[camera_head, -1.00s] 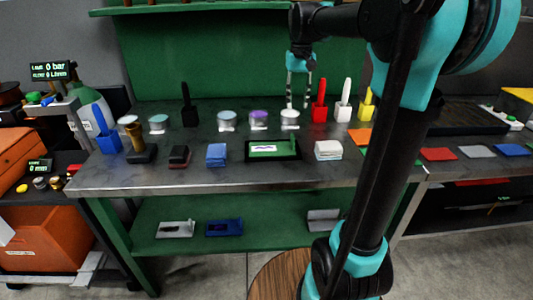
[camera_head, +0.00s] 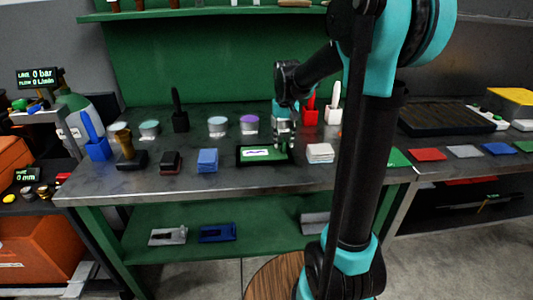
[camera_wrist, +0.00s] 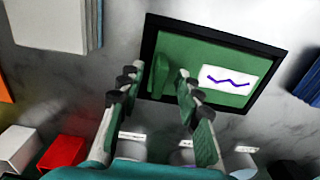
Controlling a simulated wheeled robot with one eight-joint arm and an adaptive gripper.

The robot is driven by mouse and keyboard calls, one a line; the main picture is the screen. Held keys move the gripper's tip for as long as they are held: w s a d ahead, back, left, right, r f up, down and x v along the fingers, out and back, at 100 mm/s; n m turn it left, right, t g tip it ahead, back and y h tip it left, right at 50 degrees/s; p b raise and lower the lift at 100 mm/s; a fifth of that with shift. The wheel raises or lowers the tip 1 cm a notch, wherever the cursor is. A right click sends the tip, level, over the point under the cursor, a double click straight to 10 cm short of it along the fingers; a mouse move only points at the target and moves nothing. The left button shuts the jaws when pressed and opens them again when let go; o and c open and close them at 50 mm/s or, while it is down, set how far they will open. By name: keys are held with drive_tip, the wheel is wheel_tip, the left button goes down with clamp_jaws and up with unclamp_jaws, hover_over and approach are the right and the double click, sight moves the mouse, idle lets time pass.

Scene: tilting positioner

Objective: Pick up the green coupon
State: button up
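A flat green plate (camera_head: 397,158), which looks like a coupon, lies on the bench right of my arm, partly hidden by it. Another flat green plate (camera_head: 524,146) lies at the far right. My gripper (camera_head: 284,147) is low over the right part of a black-framed green panel (camera_head: 248,161) with a white label. In the wrist view my gripper (camera_wrist: 159,82) is open, its fingers apart over the panel (camera_wrist: 210,54). A rounded green shape (camera_wrist: 161,88) shows between the fingers; I cannot tell whether it is a separate piece.
A white stack (camera_head: 320,153) is right of the panel and a blue stack (camera_head: 208,160) left. Behind are lidded jars (camera_head: 249,125) and red (camera_head: 309,113) and white (camera_head: 333,113) holders. Red (camera_head: 428,154), grey (camera_head: 464,151) and blue (camera_head: 499,149) plates lie to the right.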

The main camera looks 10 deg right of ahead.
drive_tip(key=shift+f, duration=0.8)
drive_tip(key=shift+c, duration=0.2)
clamp_jaws()
drive_tip(key=shift+r, duration=0.1)
